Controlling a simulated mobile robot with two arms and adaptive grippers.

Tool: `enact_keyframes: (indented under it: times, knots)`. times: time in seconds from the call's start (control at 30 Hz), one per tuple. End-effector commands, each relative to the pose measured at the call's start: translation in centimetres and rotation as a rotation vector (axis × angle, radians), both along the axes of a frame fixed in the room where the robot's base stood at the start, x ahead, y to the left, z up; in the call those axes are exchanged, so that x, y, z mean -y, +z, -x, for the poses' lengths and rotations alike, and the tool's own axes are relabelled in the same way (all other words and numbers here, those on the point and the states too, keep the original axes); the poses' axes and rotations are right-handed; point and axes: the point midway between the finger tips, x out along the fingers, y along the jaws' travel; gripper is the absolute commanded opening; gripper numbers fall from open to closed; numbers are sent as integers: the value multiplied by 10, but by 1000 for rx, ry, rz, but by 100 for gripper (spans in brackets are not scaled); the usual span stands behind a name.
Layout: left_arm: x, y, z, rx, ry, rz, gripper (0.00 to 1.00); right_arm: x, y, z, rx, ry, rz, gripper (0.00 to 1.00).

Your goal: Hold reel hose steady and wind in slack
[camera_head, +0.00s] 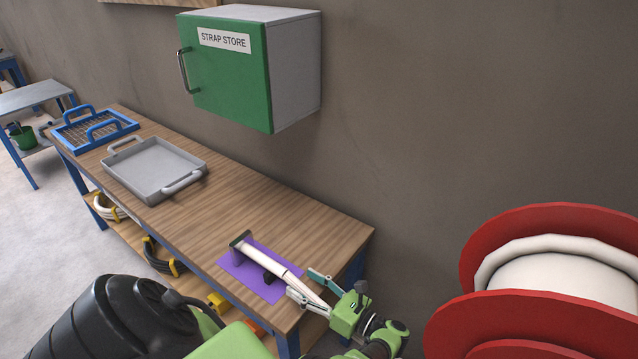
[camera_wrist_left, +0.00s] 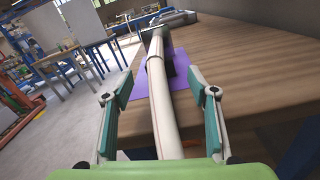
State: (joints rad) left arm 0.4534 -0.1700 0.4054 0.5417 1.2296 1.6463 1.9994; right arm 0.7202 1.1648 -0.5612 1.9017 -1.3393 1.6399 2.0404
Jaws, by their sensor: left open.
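The white hose (camera_head: 262,254) lies along a dark holder on a purple mat (camera_head: 240,271) at the near end of the bench. In the left wrist view the hose (camera_wrist_left: 163,108) runs from the holder towards my palm. My left gripper (camera_head: 311,284) is open, with one finger on each side of the hose. In the left wrist view gaps show between the hose and both fingers (camera_wrist_left: 158,82). The red reel (camera_head: 520,231), with white hose wound on its drum (camera_head: 555,278), stands at the right. The stretch between my gripper and the reel is hidden. My right gripper is not in view.
A grey tray (camera_head: 150,168) and a blue wire basket (camera_head: 95,128) stand on the far part of the bench (camera_head: 255,205). Coiled hoses hang below it. A green-doored cabinet labelled STRAP STORE (camera_head: 225,75) is on the wall above. The bench middle is clear.

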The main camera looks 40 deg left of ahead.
Motion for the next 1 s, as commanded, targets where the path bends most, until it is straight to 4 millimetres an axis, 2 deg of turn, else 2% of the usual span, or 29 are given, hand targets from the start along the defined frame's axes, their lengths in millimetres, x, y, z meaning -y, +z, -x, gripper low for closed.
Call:
enact_keyframes:
  times: [0.2, 0.4, 0.6, 0.87, 0.93, 1.0]
  knots:
    - [-43, 1, 7, 1, -1, -3, 53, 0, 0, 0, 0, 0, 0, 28]
    - [-71, 0, 11, -1, -2, 0, 53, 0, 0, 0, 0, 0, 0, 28]
    - [-82, 0, 12, -1, -3, 1, 53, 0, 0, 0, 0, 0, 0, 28]
    - [-83, 0, 13, -1, -3, 1, 53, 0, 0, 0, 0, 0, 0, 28]
    - [-83, 0, 13, -1, -3, 1, 40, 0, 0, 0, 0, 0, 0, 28]
    - [-83, 0, 13, -1, -3, 1, 22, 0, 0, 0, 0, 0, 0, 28]
